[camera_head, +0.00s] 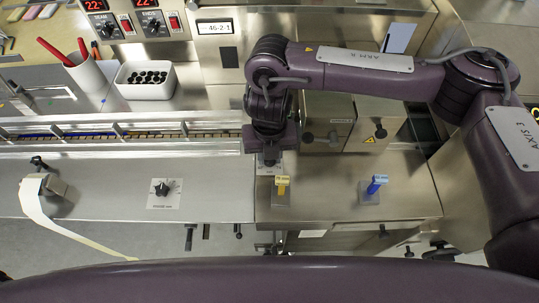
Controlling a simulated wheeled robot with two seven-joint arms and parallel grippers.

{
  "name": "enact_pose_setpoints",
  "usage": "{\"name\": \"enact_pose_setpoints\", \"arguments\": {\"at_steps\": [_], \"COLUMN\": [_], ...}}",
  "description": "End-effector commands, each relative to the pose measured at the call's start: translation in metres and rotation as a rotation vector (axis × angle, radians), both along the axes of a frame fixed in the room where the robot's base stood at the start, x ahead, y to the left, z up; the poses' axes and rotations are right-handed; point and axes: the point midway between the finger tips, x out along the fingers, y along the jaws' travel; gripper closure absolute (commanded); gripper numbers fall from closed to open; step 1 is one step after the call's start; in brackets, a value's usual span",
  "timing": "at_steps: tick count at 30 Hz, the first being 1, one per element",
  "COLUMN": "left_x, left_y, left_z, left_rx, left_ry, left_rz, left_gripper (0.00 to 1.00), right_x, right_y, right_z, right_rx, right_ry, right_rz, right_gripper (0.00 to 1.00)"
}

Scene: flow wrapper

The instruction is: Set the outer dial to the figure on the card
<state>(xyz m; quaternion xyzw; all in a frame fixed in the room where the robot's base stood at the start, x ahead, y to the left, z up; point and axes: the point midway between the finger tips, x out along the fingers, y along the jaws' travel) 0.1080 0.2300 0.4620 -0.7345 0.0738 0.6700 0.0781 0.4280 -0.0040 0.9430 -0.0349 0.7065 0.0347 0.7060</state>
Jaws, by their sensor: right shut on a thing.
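My right gripper (268,160) points straight down at a pale dial plate (263,170) on the steel deck, right of the deck seam. It is shut on a dial knob there; the jaws hide the knob and most of the plate's marks. A second black dial (161,188) on a white scale plate sits on the deck to the left, free of any gripper. A white card (214,27) on the back panel reads about "46-2-1"; its small print is hard to make out. My left gripper is not in view.
Yellow (281,183) and blue (375,184) handles stand on small plates right of the gripper. A pale film strip (62,230) hangs from a roller at left. A white bin (146,80), a cup of red-handled tools (85,74) and two red-display controllers stand behind.

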Motion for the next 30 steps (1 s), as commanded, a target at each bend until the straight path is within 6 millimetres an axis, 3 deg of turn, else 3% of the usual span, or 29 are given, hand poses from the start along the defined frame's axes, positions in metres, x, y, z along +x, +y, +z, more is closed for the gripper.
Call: {"name": "enact_pose_setpoints", "arguments": {"at_steps": [21, 22, 27, 30], "left_x": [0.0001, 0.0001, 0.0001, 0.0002], "left_y": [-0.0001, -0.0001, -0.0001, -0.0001], "left_z": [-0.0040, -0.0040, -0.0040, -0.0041], "left_rx": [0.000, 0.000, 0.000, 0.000], "left_ry": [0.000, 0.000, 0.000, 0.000], "left_rz": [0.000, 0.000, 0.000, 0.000], "left_gripper": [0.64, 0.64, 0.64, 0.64], "right_x": [0.0020, 0.0020, 0.0014, 0.0010], "right_y": [0.0003, 0.0003, 0.0002, 0.0002], "right_z": [0.0020, 0.0020, 0.0014, 0.0010], "right_rx": [0.002, 0.002, 0.001, 0.001], "right_ry": [-0.005, -0.005, -0.003, -0.002], "right_rz": [0.075, 0.075, 0.075, 0.075], "right_gripper": [0.98, 0.74, 0.53, 0.53]}}
